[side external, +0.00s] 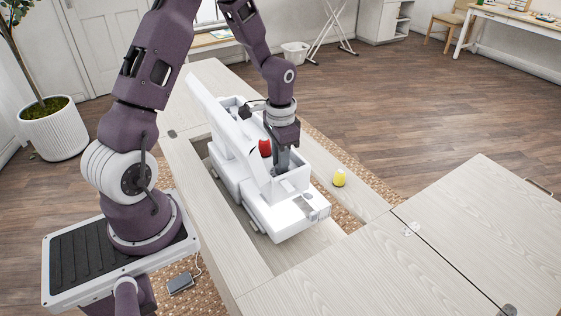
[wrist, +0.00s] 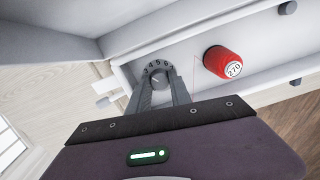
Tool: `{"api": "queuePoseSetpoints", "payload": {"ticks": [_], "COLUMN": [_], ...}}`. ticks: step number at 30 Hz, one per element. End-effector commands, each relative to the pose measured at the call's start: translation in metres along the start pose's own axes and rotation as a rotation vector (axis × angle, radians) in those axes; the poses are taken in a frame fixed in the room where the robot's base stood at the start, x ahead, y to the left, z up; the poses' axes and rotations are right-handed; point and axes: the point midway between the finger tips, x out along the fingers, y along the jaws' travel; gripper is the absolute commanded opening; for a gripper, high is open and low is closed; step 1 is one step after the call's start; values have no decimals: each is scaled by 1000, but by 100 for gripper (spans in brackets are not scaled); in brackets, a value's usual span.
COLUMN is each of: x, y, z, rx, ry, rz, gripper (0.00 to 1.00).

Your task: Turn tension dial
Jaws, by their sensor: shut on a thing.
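The tension dial (wrist: 157,76) is a grey round knob with dark numbers around its rim, on the white sewing machine (side external: 256,170). My gripper (wrist: 160,90) reaches down to the dial, with one finger on each side of it, and is shut on it. In the side external view my gripper (side external: 282,160) points down at the top of the machine, and the dial is hidden there. The machine sits in the opening of the wooden cabinet (side external: 215,258).
A red thread spool (wrist: 222,62) marked 270 stands on the machine, right of the dial. It also shows in the side external view (side external: 265,147). A yellow object (side external: 339,178) stands on the cabinet top to the right. The cabinet leaf (side external: 480,230) at right is clear.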

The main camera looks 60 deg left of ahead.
Motion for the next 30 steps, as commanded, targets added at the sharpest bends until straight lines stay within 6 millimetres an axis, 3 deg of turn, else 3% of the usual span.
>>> {"api": "queuePoseSetpoints", "payload": {"ticks": [10, 25, 26, 30], "x": [-1, -1, -1, -1], "y": [0, 0, 0, 0], "z": [-1, -1, -1, -1], "rx": [-128, -146, -146, -146], "ry": [2, 3, 3, 2], "rz": [-1, -2, -2, -1], "gripper": [0, 0, 31, 34]}}
